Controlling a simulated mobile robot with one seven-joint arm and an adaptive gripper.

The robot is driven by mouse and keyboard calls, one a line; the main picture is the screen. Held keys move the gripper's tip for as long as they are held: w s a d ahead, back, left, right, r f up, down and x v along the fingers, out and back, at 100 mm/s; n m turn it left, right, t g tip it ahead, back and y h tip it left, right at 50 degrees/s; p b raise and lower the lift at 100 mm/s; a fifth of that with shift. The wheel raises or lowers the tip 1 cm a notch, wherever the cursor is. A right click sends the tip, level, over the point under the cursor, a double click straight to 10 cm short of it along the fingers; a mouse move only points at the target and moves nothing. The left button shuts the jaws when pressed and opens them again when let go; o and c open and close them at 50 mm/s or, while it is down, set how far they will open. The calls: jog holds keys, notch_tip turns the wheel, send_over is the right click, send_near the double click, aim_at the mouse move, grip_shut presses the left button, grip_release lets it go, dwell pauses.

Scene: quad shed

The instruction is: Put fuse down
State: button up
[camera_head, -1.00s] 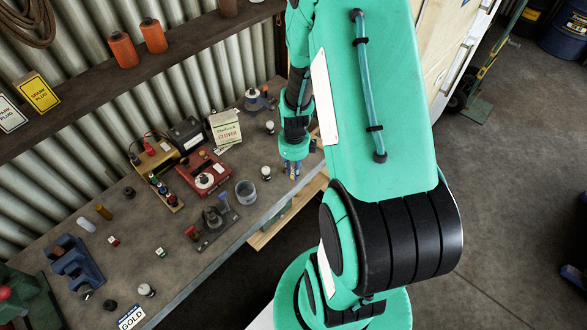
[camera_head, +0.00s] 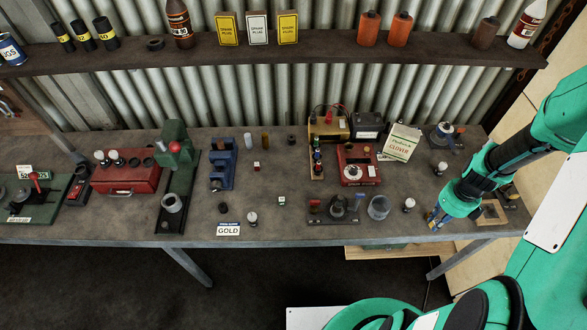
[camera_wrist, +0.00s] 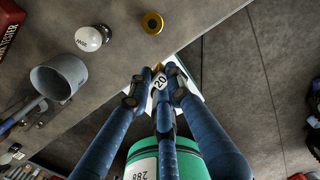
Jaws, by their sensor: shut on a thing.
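My gripper (camera_head: 435,220) is at the front right edge of the bench (camera_head: 290,225) in the head view. In the wrist view its blue fingers (camera_wrist: 157,84) are closed around a fuse (camera_wrist: 160,82) with a white face marked "20". Its lower part is hidden by the fingers. The fuse appears over the bench's edge, with floor beyond; I cannot tell its height. A similar white-topped piece (camera_wrist: 92,38) stands on the bench, apart from the gripper. Other white-topped pieces stand near the gripper (camera_head: 409,204) and beside the GOLD card (camera_head: 253,217).
A grey cup (camera_head: 378,208) stands left of my gripper. A brass ring (camera_wrist: 152,23) lies near the bench edge.

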aim_at(436, 222)
notch_tip(436, 222, up, 4)
jog(key=shift+w+a+r, duration=0.2)
jog(key=shift+a, duration=0.05)
jog(key=shift+o, duration=0.3)
jog(key=w+a+n, duration=0.3)
jog(key=w+a, duration=0.4)
jog(key=a, duration=0.2)
jog(key=shift+w+n, duration=0.3)
jog(key=shift+n, duration=0.1)
jog(key=shift+o, duration=0.3)
jog(key=w+a+n+b, duration=0.1)
jog(key=w+a+n, duration=0.3)
jog(key=a, duration=0.9)
jog(key=shift+w, duration=0.9)
jog(key=a+n+b, duration=0.1)
jog(key=a+n, duration=0.6)
jog(key=a, duration=1.8)
jog(key=shift+w+a+f, duration=0.1)
jog(key=shift+w+f, duration=0.1)
jog(key=shift+f, duration=1.1)
jog(key=shift+w+f, duration=0.2)
jog(key=shift+f, duration=1.05)
